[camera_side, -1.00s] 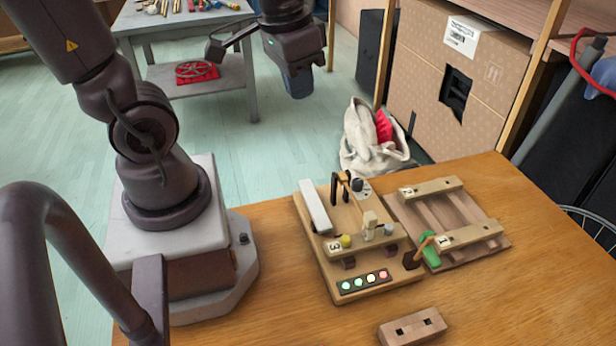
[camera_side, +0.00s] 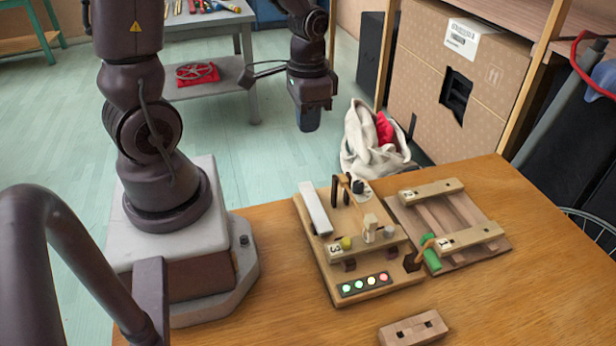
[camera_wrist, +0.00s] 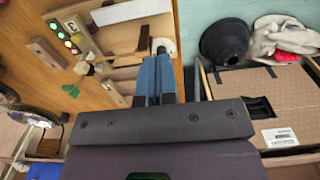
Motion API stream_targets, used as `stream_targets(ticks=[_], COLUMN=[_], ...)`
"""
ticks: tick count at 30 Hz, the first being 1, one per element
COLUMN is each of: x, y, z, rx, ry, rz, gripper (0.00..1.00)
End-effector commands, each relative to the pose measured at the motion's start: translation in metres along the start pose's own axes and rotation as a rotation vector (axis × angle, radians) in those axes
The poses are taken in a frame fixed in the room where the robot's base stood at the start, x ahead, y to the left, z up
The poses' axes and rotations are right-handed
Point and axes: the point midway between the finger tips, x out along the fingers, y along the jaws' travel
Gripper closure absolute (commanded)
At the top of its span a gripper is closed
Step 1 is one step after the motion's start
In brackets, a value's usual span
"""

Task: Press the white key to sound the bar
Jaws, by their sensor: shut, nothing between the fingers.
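The white key (camera_side: 315,208) is a long pale bar on the left of a wooden board (camera_side: 337,285) on the table. In the wrist view the white key (camera_wrist: 130,11) lies at the top. A wooden bar marked 3 (camera_side: 368,243) crosses the board beside a small mallet (camera_side: 369,228) and black posts (camera_side: 340,190). My gripper (camera_side: 308,126) is high behind the board, clear of the key and touching nothing. Its blue fingers (camera_wrist: 155,68) are shut and empty in the wrist view.
Lit buttons (camera_side: 365,285) line the board's front. A rack (camera_side: 470,225) with bars marked 1 and 2 stands at right, a green cylinder (camera_side: 432,261) beside it. A wooden block (camera_side: 413,328) lies in front. A white sack (camera_side: 368,145) is behind the table. The table's right side is clear.

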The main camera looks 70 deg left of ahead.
Motion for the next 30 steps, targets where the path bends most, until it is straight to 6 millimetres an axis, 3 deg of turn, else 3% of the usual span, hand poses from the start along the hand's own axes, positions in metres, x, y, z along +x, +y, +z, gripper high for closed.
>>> stream_targets(ticks=[5, 21, 30], x=[0.017, 0.115, 0.138], y=[0.000, 0.001, 0.000], z=[0.001, 0.001, 0.001], rx=[0.000, 0.000, -0.001], ry=[-0.006, -0.006, -0.002], rz=[0.002, 0.002, 0.001], gripper=[1.00, 1.00, 1.00])
